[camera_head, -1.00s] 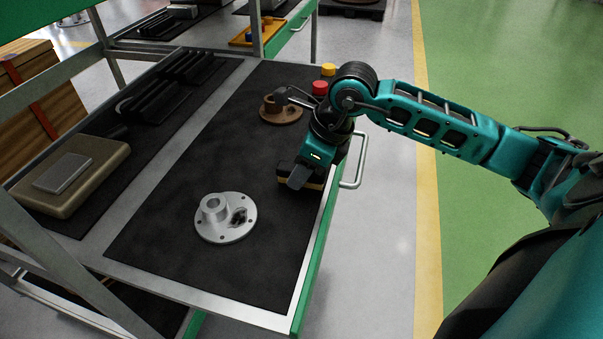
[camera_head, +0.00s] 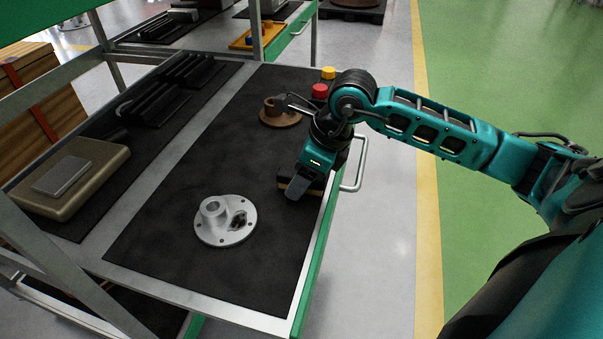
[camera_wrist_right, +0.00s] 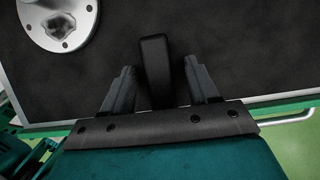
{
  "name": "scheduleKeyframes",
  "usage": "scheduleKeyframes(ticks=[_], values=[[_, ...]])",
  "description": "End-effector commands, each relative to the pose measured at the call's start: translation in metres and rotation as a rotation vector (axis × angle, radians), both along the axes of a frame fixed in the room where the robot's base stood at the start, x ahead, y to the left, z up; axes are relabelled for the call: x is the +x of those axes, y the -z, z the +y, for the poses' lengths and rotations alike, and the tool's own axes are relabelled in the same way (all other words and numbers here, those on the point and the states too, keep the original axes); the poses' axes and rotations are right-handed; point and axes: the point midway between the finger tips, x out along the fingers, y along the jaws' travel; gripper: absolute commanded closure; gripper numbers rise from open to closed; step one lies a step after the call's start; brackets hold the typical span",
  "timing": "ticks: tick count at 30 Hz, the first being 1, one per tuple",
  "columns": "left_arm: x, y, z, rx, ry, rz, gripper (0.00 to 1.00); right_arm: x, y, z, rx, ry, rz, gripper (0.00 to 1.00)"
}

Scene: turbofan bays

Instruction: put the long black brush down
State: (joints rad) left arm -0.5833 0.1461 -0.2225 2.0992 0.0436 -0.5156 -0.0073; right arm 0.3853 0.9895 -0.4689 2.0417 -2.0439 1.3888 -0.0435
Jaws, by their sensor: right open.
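The long black brush (camera_head: 284,183) lies on the dark mat near the cart's right edge, with a thin tan strip showing along its lower side. In the right wrist view the brush (camera_wrist_right: 154,58) is a black bar between the two fingers, with a visible gap on each side. My right gripper (camera_head: 298,188) is open just over the brush and partly hides it in the head view. In the wrist view the gripper's (camera_wrist_right: 158,68) fingers stand apart. My left gripper is not in view.
A grey metal flange (camera_head: 216,232) with a dark damaged patch sits on the mat in front of the gripper. A brown flanged part (camera_head: 278,117), a red-capped item (camera_head: 320,91) and a yellow-capped one (camera_head: 328,73) stand behind. A handle (camera_head: 358,170) sticks out at the right edge.

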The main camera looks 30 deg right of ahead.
Motion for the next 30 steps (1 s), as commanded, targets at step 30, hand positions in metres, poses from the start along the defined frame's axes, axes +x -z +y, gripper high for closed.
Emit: scheduleKeyframes(ticks=[30], values=[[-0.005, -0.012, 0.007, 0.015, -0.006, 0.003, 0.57, -0.036, -0.111, -0.030, 0.000, 0.000, 0.000, 0.41]])
